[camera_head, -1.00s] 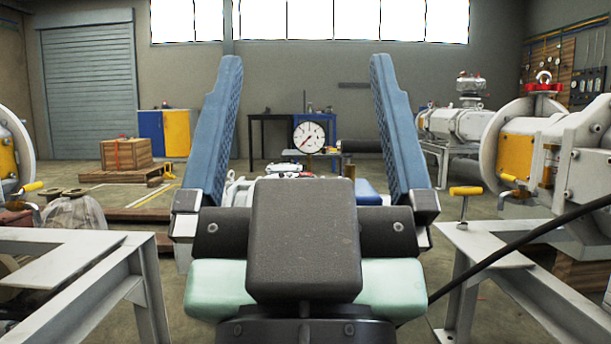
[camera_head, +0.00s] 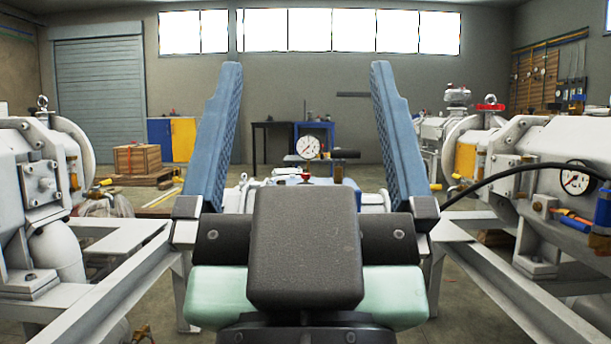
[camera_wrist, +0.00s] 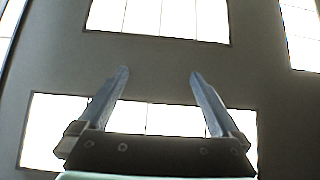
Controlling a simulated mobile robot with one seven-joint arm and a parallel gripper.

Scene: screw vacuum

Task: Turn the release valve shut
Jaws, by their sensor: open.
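My gripper (camera_head: 306,66) is open and empty, its two blue fingers spread wide and pointing up. In the wrist view my gripper (camera_wrist: 159,73) has only wall and bright windows behind it. I cannot tell for sure which fitting is the release valve. A small red knob (camera_head: 305,177) shows far off between the fingers, below a round white gauge (camera_head: 308,147). A red-topped fitting (camera_head: 490,104) sits on the machine at right. No valve touches the gripper. My gripper's body hides part of the middle.
Large white pump machines stand close at left (camera_head: 38,185) and right (camera_head: 520,150), on pale steel frames. A black hose (camera_head: 520,172) crosses at right near a second gauge (camera_head: 575,180). A wooden crate (camera_head: 137,158) and blue-yellow cabinet (camera_head: 183,138) stand far back.

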